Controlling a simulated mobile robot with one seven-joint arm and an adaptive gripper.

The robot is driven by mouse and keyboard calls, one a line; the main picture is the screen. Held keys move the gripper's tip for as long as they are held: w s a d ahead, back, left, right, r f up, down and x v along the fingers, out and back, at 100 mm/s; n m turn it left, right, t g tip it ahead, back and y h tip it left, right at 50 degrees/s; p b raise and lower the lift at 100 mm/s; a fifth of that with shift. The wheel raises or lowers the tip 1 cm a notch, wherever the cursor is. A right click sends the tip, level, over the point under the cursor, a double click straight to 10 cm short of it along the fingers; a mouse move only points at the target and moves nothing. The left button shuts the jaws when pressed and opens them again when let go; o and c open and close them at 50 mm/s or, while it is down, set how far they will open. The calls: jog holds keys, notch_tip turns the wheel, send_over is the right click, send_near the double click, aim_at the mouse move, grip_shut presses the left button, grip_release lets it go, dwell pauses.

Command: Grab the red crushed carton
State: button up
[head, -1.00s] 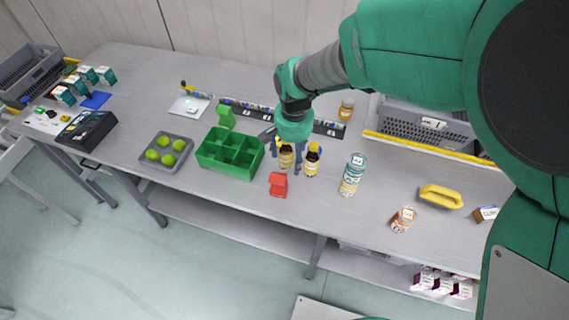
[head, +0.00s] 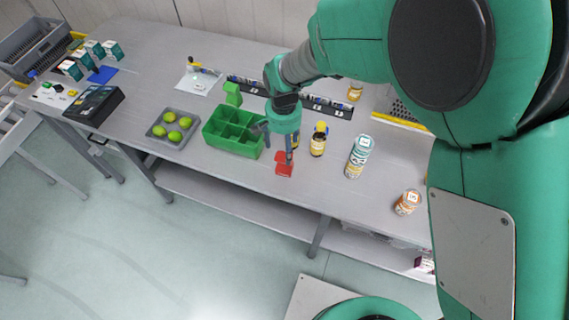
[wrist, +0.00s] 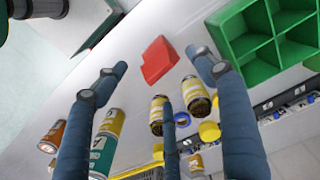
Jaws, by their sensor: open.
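The red crushed carton (head: 284,164) lies on the grey table near its front edge, just right of the green divided box. In the wrist view the red carton (wrist: 158,60) sits between and beyond the fingertips, with nothing touching it. My gripper (head: 277,143) is open and empty; in the head view it is just above and behind the carton, with one finger overlapping the carton's upper part. In the wrist view my gripper (wrist: 160,75) shows its blue-grey fingers spread wide apart.
The green divided box (head: 233,132) stands close left of the carton. Brown bottles with yellow caps (head: 318,140) stand close behind and right. A tall white-and-teal can (head: 358,157) and an orange-labelled jar (head: 408,202) are farther right. The table's front edge is near.

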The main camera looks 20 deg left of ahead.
aim_at(284, 165)
jog(key=shift+f+b, duration=0.35)
jog(key=shift+f, duration=2.85)
jog(key=shift+f+b, duration=0.5)
jog(key=shift+f, duration=2.1)
jog(key=c, duration=1.1)
